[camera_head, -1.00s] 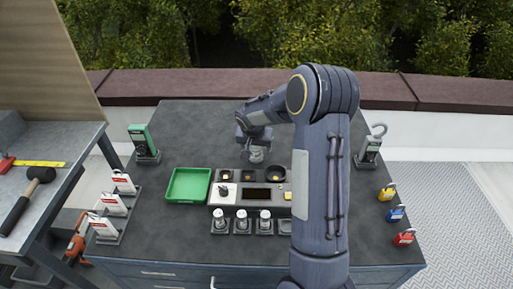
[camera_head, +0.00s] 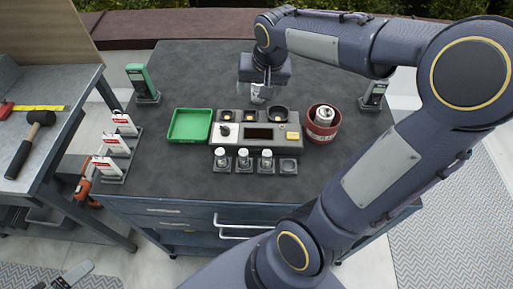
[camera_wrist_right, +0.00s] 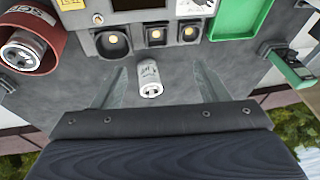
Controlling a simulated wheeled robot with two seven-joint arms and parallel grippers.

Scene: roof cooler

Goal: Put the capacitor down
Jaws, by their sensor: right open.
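A silver capacitor (camera_head: 259,93) stands on the dark bench top behind the grey test station (camera_head: 210,133). The right wrist view shows this capacitor (camera_wrist_right: 149,78) upright, terminals towards the camera, between the fingers with a gap on each side. My right gripper (camera_head: 262,90) is open around it; its spread fingers also show in the right wrist view (camera_wrist_right: 160,85). Another capacitor (camera_head: 324,114) sits in a red round bin (camera_head: 318,134) right of the station; both show at the left of the right wrist view. My left gripper is not in view.
A green tray (camera_head: 173,138) lies left of the station. Several sockets, some holding small capacitors (camera_head: 243,160), line its front. A green meter (camera_head: 140,80) and a clamp meter (camera_head: 375,92) stand at the sides. Bare bench (camera_head: 195,70) lies behind the station.

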